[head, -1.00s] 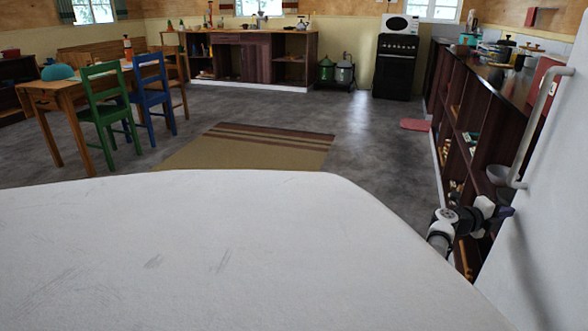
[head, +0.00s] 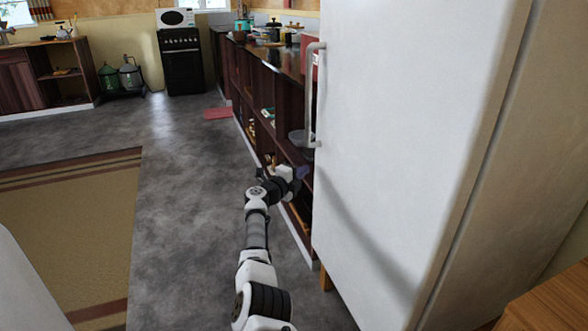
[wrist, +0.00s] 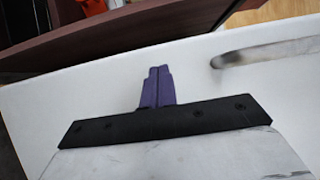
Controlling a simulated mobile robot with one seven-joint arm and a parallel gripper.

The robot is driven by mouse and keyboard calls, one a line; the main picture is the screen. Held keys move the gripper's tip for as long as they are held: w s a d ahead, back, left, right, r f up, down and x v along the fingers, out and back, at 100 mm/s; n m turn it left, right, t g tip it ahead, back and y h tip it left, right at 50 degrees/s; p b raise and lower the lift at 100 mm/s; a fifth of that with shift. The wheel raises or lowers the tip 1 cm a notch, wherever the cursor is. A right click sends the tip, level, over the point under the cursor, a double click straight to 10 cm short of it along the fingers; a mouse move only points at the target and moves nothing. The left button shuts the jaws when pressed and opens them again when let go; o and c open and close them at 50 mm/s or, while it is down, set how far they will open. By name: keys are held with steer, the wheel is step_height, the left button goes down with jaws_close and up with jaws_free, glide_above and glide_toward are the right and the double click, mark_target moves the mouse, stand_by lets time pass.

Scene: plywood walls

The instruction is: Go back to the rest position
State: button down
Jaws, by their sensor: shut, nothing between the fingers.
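My gripper (head: 302,172) is at the end of my outstretched arm, in the middle of the head view, just left of the white fridge. In the wrist view the purple fingers of my gripper (wrist: 157,86) are together, with nothing between them. The white fridge (head: 400,130) fills much of the right side of the head view and its door lies behind the fingers in the wrist view. Its grey handle (head: 312,95) is above my gripper and apart from it. I cannot tell whether the fingers touch the door.
A dark shelf counter (head: 265,95) with pots runs along beyond the fridge. A black stove (head: 181,62) stands at the back. A striped rug (head: 75,220) lies at left. A red mat (head: 218,113) lies farther back.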

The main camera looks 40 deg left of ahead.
steer(key=s+a, duration=0.6)
steer(key=s, duration=0.2)
steer(key=shift+s, duration=0.3)
